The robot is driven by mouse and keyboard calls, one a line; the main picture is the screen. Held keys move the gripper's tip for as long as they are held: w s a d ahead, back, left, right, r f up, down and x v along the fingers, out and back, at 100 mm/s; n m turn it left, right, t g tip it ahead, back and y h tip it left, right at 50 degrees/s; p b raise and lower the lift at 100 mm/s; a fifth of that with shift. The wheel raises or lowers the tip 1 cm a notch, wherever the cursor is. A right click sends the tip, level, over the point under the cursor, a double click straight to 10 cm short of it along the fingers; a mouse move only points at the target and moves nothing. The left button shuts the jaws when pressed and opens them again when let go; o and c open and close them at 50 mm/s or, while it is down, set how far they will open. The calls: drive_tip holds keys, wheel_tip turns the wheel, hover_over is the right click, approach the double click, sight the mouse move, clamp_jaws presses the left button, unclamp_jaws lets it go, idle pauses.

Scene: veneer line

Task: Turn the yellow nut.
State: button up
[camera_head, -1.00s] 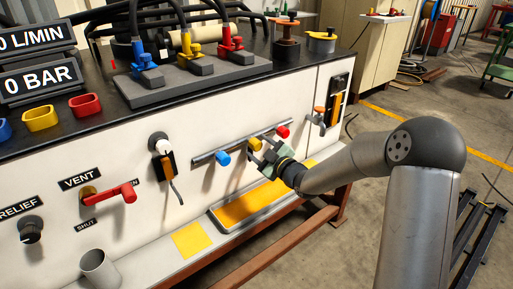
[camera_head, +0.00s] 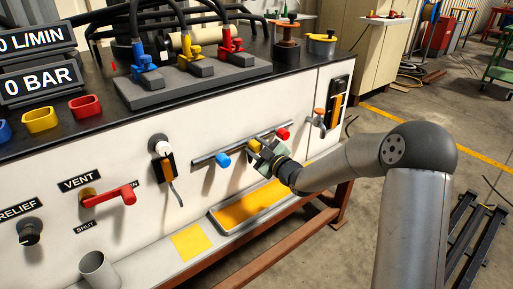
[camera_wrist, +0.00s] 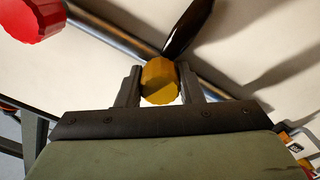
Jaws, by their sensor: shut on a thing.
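The yellow nut (camera_wrist: 159,81) sits between the two fingers of my gripper (camera_wrist: 160,88) in the wrist view, with a finger against each side. In the head view the yellow nut (camera_head: 254,145) shows on the rail (camera_head: 205,159) of the white panel, partly hidden by my gripper (camera_head: 262,152). My gripper is shut on it. A red nut (camera_head: 283,133) is on the rail to its right, and a blue nut (camera_head: 223,160) to its left. The red one also shows at the wrist view's upper left (camera_wrist: 32,18).
A tray with a yellow bottom (camera_head: 250,208) lies on the ledge below the rail. A black handle-like part (camera_wrist: 188,28) rises behind the nut in the wrist view. A red vent lever (camera_head: 118,195) sticks out at left.

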drive_tip(key=m+p, duration=0.1)
drive_tip(key=m, duration=0.5)
drive_tip(key=shift+p, duration=0.3)
drive_tip(key=m+p, duration=0.2)
drive_tip(key=m, duration=0.3)
drive_tip(key=shift+f, duration=0.1)
drive_tip(key=shift+m, duration=0.3)
drive_tip(key=o, duration=1)
drive_tip(key=shift+c, duration=0.2)
drive_tip(key=p+v, duration=0.2)
drive_tip(key=v, duration=1.5)
drive_tip(key=shift+s, duration=0.25)
